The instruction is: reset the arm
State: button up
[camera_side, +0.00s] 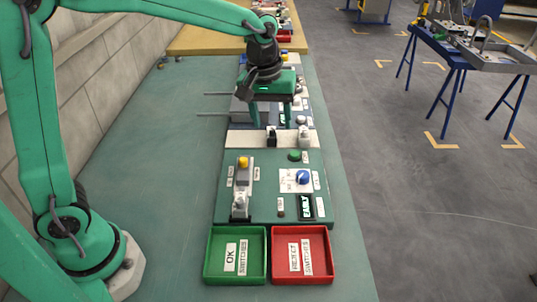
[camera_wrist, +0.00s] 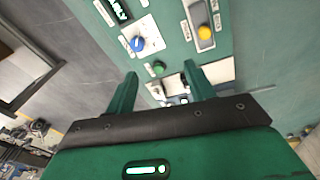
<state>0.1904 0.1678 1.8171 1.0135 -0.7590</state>
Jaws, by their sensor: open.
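My gripper (camera_side: 270,114) is green and black and hangs above the row of panels, toward the far part of the bench, in the side view. In the wrist view its two green fingers (camera_wrist: 164,88) stand apart with nothing between them. Beneath and ahead of it lies the near green panel (camera_side: 270,210), which carries a yellow knob (camera_side: 243,162), a blue knob (camera_side: 302,177), a green button (camera_side: 294,155) and a small lit display (camera_side: 306,206). The blue knob (camera_wrist: 137,44) and yellow knob (camera_wrist: 205,32) also show in the wrist view. The gripper hides part of the farther panels.
The green bench top (camera_side: 165,150) is mostly clear left of the panels. Blue trestles (camera_side: 445,90) stand on the floor at right.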

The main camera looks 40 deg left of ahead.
jog(key=s+a+r+m+t, duration=0.2)
jog(key=s+a+m, duration=0.1)
jog(key=s, duration=0.7)
jog(key=s+a+r+m+t, duration=0.1)
jog(key=s+a, duration=0.4)
jog(key=s, duration=0.5)
jog(key=m+t, duration=0.1)
jog(key=m, duration=0.1)
jog(key=shift+s+a+r+m, duration=0.15)
jog(key=shift+s+r+m, duration=0.15)
jog(key=shift+r, duration=0.1)
